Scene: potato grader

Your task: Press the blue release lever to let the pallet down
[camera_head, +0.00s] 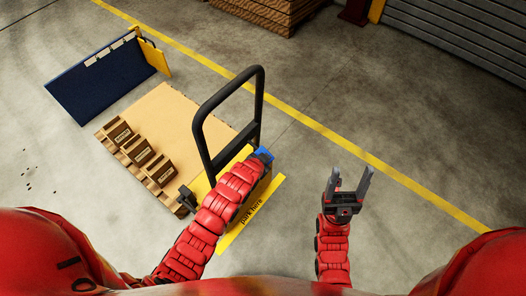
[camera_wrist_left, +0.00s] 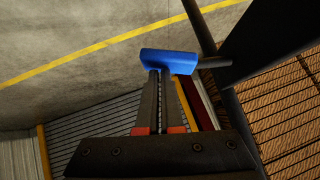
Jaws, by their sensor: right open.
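The blue release lever (camera_head: 264,154) sits at the right side of the yellow pallet truck (camera_head: 232,168), by the foot of its black handle (camera_head: 257,100). In the left wrist view the lever (camera_wrist_left: 168,62) is a blue bar on a dark stem, just at my fingertips. My left gripper (camera_wrist_left: 160,72) is shut, with its fingers side by side and nothing visible between them; whether they touch the lever is unclear. In the head view my left arm hides much of the truck. The pallet (camera_head: 180,102) carries several brown crates. My right gripper (camera_head: 347,184) is open and empty, right of the truck.
A dark blue panel (camera_head: 100,80) with a yellow end stands behind the pallet. Stacked wood (camera_head: 265,12) and a grey shutter (camera_head: 470,35) are at the back. A yellow floor line (camera_head: 310,124) crosses the concrete. The floor on the right is clear.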

